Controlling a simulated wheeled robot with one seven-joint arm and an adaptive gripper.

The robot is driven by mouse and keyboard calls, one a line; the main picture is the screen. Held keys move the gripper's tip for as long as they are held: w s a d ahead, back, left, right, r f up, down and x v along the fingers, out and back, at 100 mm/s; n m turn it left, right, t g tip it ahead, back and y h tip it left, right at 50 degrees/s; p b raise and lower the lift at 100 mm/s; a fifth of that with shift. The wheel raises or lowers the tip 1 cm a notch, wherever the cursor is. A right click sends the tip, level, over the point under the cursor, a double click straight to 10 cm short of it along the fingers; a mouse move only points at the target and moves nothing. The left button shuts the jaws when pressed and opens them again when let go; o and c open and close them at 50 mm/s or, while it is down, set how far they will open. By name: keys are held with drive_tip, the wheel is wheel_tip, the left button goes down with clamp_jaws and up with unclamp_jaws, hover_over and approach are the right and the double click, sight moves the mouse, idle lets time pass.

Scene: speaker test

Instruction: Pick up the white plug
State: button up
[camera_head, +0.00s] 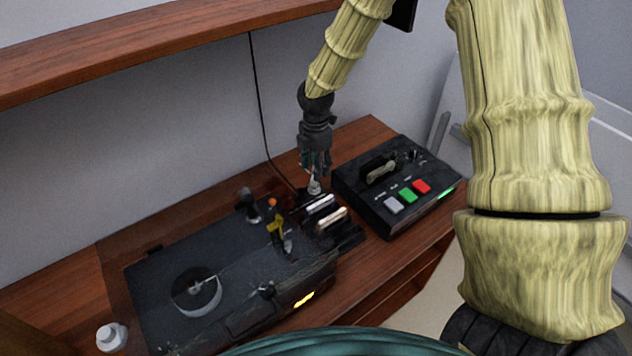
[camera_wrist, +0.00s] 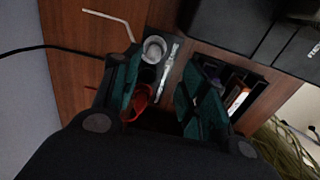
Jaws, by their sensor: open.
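A small white plug-like piece (camera_head: 314,187) stands at the back of the desk, right under my gripper (camera_head: 315,170) in the head view. In the wrist view a round whitish top (camera_wrist: 154,48) shows just beyond my gripper (camera_wrist: 165,76), between the lines of its two teal fingers; it looks like the same piece. The fingers are apart and nothing is visibly held. Whether they touch the piece I cannot tell. Another white, capped piece (camera_head: 111,338) stands far off at the desk's front left corner.
A dark turntable-like device (camera_head: 230,325) fills the left of the desk. A black box with grey, green and red buttons (camera_head: 376,215) stands at right. A rack with light-coloured pieces (camera_head: 331,220) sits between them. A black cable (camera_head: 262,130) hangs down the wall. A red ring (camera_wrist: 141,101) lies between the fingers' lines.

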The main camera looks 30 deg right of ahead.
sight(314, 183)
drive_tip(key=shift+w+f, duration=1.05)
drive_tip(key=shift+f, duration=0.1)
drive_tip(key=shift+f+p, duration=0.2)
drive_tip(key=shift+p, duration=0.15)
drive_tip(key=shift+s+d+f+p, duration=0.1)
drive_tip(key=shift+s+f+p, duration=0.3)
drive_tip(key=shift+s, duration=0.35)
drive_tip(key=f, duration=0.3)
drive_tip(key=shift+w+f+p, duration=0.15)
drive_tip(key=shift+w+p, duration=0.15)
drive_tip(key=shift+w, duration=0.1)
drive_tip(key=shift+s, duration=0.25)
drive_tip(key=shift+w, duration=0.15)
drive_tip(key=c, duration=0.9)
clamp_jaws()
